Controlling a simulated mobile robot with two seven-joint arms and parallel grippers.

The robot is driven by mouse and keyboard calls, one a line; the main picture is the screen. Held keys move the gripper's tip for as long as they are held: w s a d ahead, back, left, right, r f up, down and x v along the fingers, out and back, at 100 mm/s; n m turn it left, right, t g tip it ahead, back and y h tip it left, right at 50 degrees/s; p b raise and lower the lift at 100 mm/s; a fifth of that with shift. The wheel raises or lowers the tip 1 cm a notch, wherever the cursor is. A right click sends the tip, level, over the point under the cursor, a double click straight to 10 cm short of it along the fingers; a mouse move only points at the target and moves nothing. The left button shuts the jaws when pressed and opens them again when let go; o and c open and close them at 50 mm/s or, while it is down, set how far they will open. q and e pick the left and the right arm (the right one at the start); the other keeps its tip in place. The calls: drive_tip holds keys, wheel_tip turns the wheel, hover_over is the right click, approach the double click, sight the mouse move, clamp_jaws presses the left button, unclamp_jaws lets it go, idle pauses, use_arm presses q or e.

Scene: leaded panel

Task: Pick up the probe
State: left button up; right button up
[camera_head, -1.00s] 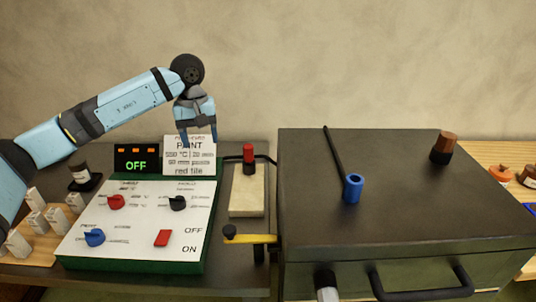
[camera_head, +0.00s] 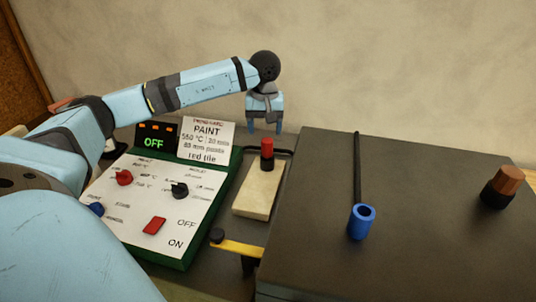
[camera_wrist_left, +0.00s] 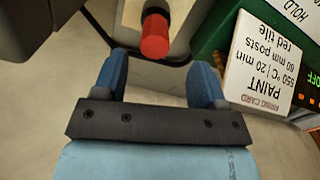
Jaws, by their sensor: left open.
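The probe appears to be the upright red-topped piece (camera_head: 267,148) with a dark lower part, standing at the far end of a pale block (camera_head: 258,193). A dark cable or bar runs beside it. In the left wrist view its red top (camera_wrist_left: 155,38) lies just beyond the fingertips, between their lines. My left gripper (camera_head: 265,128) points down, open and empty, above and behind the red top. The fingers (camera_wrist_left: 160,65) look apart from it. My right gripper is not in view.
A control panel (camera_head: 165,205) with knobs stands left of the block, with a firing card (camera_head: 206,142) behind it. The dark kiln box (camera_head: 430,220) is close on the right, carrying a blue socket (camera_head: 361,221) and a brown-topped knob (camera_head: 502,187). A yellow bar (camera_head: 240,248) lies in front.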

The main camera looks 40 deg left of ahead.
sight(267, 140)
use_arm(q)
drive_tip(key=shift+d+f, duration=0.1)
drive_tip(key=shift+f, duration=1.25)
wheel_tip(267, 140, down, 4)
drive_tip(key=shift+w+d+f, duration=0.15)
drive_tip(key=c, duration=1.1)
drive_tip(key=shift+o, duration=0.2)
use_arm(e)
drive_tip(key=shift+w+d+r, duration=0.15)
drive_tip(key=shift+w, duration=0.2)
